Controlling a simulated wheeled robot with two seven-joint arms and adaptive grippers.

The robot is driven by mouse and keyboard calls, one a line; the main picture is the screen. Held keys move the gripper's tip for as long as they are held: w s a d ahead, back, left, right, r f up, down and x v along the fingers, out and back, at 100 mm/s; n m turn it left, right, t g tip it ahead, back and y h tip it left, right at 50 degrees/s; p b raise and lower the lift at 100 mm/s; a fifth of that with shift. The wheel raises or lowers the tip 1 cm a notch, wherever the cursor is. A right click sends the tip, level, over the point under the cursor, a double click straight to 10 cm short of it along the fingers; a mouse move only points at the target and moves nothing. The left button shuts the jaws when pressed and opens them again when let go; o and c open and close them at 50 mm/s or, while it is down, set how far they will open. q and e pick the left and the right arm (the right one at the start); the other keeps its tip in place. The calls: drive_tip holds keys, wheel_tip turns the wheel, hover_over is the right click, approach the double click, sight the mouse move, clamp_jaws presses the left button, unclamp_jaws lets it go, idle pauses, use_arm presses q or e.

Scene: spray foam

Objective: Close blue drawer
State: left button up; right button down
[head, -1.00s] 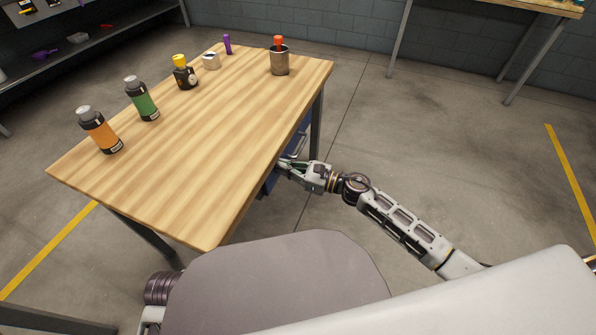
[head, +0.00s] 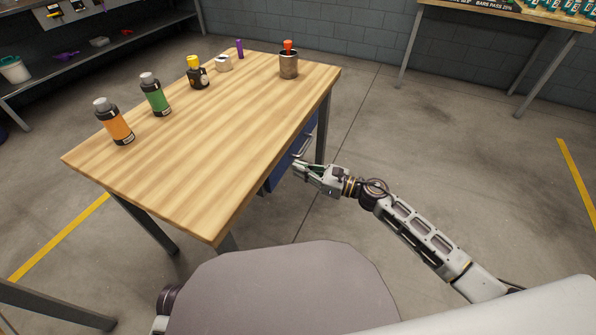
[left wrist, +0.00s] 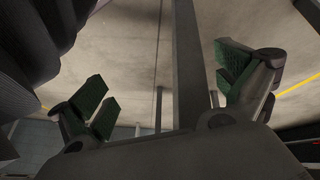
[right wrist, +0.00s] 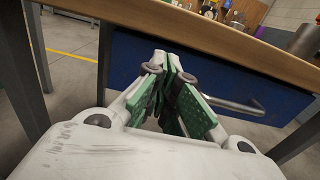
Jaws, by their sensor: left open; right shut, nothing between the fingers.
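The blue drawer (head: 288,160) is under the right side of the wooden table. Its blue front fills much of the right wrist view (right wrist: 275,97), under the tabletop edge; it looks close to flush, but any small gap is hidden. Its metal bar handle (right wrist: 238,105) shows to the right of my right gripper's fingers. My right gripper (head: 297,166) is shut and empty, its fingers pointing at the drawer front (right wrist: 172,75). I cannot tell whether they touch it. My left gripper (left wrist: 167,88) is open and empty, seen only in the left wrist view.
The wooden table (head: 215,140) carries an orange bottle (head: 115,124), a green bottle (head: 155,97), a yellow-capped bottle (head: 198,74) and a metal cup (head: 288,65). Table legs (head: 322,130) stand near my right gripper. The floor right of the table is clear.

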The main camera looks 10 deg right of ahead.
use_arm(q)
drive_tip(key=r, duration=0.2)
drive_tip(key=r+p, duration=0.1)
drive_tip(key=shift+w+a+r+y, duration=0.25)
drive_tip(key=shift+w+a+y, duration=0.05)
drive_tip(key=shift+w+a, duration=0.1)
use_arm(e)
drive_tip(key=v, duration=0.9)
drive_tip(key=shift+d, duration=0.15)
use_arm(q)
drive_tip(key=shift+s+f, duration=0.25)
use_arm(e)
drive_tip(key=shift+f, duration=0.1)
